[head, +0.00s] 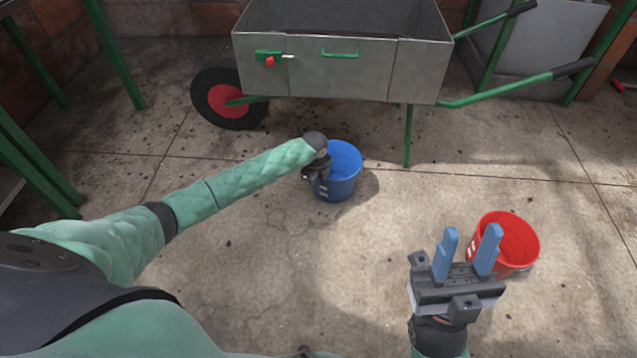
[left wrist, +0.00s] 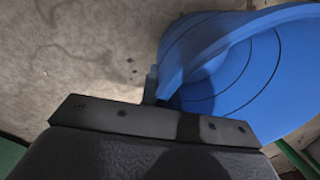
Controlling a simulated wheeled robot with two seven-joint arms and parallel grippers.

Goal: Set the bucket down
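A blue bucket (head: 345,180) is upright, or nearly so, in the middle of the head view, in front of the metal cart. Its shadow falls to its right, and I cannot tell whether its base touches the floor. My left gripper (head: 321,178) is at the bucket's left rim. In the left wrist view the blue bucket (left wrist: 240,75) fills the right side, and its rim runs down to the finger of my left gripper (left wrist: 158,88). The gripper looks shut on that rim; the other finger is hidden. My right gripper (head: 472,232) is open and empty, its blue fingers apart.
A red bucket (head: 518,240) stands beyond and to the right of my right gripper. A metal cart (head: 345,70) with a red wheel (head: 225,98) and green handles is behind the blue bucket. A green frame stands at the left. The concrete floor (head: 270,260) in front is clear.

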